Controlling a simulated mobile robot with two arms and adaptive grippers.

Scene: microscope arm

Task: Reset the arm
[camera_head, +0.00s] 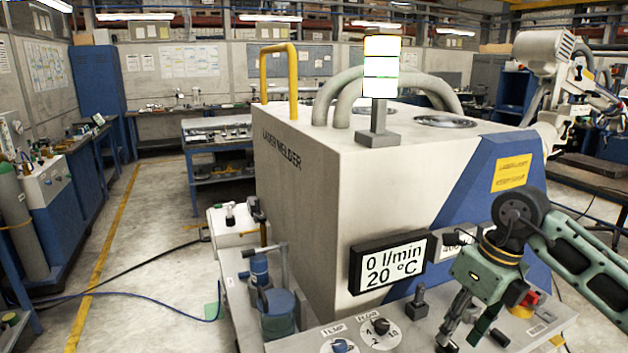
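A white jointed arm (541,50), apparently the microscope arm, stands at the upper right beside the laser welder (310,200). Its far end is among cluttered fittings and is hard to make out. My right arm comes in from the right, with a dark green gripper (462,338) pointing down over the welder's front control panel (555,322). Its two fingers look spread, with nothing visible between them. It is well below and in front of the white arm, apart from it. Whether the fingertips touch the panel cannot be told. My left gripper is not in view.
The panel carries a blue knob (341,346), a black knob (380,326), a black lever (417,303) and a red button (527,299). A display (390,267) reads 0 l/min, 20 °C. A blue pump (277,312) stands left. Open floor (145,250) lies further left.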

